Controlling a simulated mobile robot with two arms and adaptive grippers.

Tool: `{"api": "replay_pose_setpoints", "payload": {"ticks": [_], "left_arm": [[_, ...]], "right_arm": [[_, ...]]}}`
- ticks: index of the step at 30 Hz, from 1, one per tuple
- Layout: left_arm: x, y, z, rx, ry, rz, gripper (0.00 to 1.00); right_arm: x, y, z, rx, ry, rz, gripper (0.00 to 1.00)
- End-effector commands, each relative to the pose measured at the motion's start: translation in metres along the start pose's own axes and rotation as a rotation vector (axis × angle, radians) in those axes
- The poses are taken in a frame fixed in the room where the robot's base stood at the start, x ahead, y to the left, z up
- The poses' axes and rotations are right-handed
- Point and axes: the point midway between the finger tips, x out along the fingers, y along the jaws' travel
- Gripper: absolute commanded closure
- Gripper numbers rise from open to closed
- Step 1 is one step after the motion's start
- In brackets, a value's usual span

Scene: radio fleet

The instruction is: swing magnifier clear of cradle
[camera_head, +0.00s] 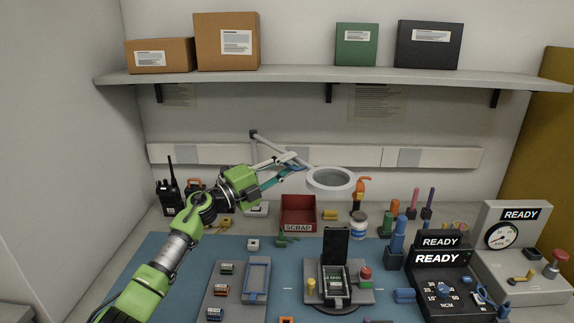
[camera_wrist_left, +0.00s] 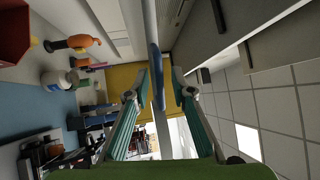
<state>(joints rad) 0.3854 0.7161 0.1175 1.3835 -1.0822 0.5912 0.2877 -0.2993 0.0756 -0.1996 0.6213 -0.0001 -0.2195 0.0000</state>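The magnifier (camera_head: 331,179) is a round grey-rimmed lens on a jointed white arm (camera_head: 277,145) fixed to the back wall. The lens hangs above and behind the cradle (camera_head: 355,296), which holds a dark unit with a small lit screen (camera_head: 334,280) and a raised black panel. My left gripper (camera_head: 300,164) is beside the lens's left edge, at the magnifier's arm. In the left wrist view, a thin pale and blue bar, apparently part of the magnifier, runs between its parted fingers (camera_wrist_left: 157,82). Gaps show on both sides of the bar. My right gripper is out of view.
A red scrap bin (camera_head: 298,212) stands behind the mat (camera_head: 284,263). READY consoles (camera_head: 438,259) fill the right. A shelf (camera_head: 330,79) with boxes hangs above.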

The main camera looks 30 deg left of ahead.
Motion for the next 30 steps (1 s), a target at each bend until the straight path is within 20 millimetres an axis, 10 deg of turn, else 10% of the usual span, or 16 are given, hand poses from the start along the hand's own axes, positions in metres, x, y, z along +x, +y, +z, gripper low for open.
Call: {"api": "replay_pose_setpoints", "payload": {"ticks": [4,17,30], "left_arm": [[0.000,0.000,0.000,0.000,0.000,0.000,1.00],[0.010,-0.001,-0.002,0.006,-0.035,0.002,1.00],[0.084,0.011,-0.003,0.057,-0.326,0.002,1.00]], "right_arm": [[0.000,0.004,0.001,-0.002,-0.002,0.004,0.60],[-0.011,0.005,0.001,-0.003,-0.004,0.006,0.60],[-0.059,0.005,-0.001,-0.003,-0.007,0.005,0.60]]}}
